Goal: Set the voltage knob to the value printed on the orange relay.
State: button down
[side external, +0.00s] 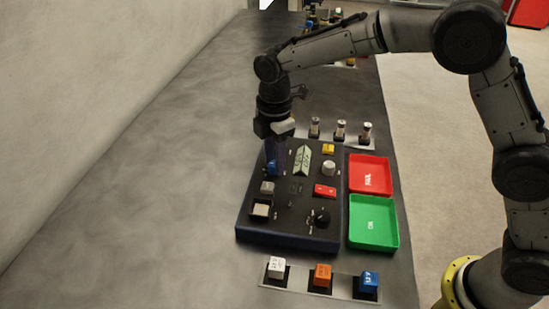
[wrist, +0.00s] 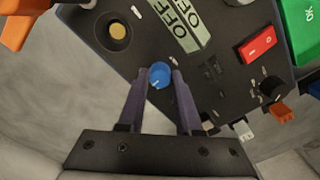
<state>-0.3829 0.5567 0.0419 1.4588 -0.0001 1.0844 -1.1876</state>
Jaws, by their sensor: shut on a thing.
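My gripper (wrist: 160,84) is shut on the blue knob (wrist: 159,75) on the dark panel (wrist: 220,82); a finger lies on each side of the knob. The knob bears a small pale mark. In the side external view my gripper (side external: 275,150) points down at the blue knob (side external: 272,167) at the panel's left edge. The orange relay (side external: 322,275) stands between a white relay (side external: 276,268) and a blue relay (side external: 369,282) on a strip in front of the panel. The print on the orange relay is too small to read.
The grey bench at left is clear.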

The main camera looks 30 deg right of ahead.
jog(key=shift+m, duration=0.3)
jog(key=m, duration=0.4)
jog(key=shift+r+m, duration=0.1)
jog(key=shift+m, duration=2)
jog(key=c, duration=0.6)
grip_release()
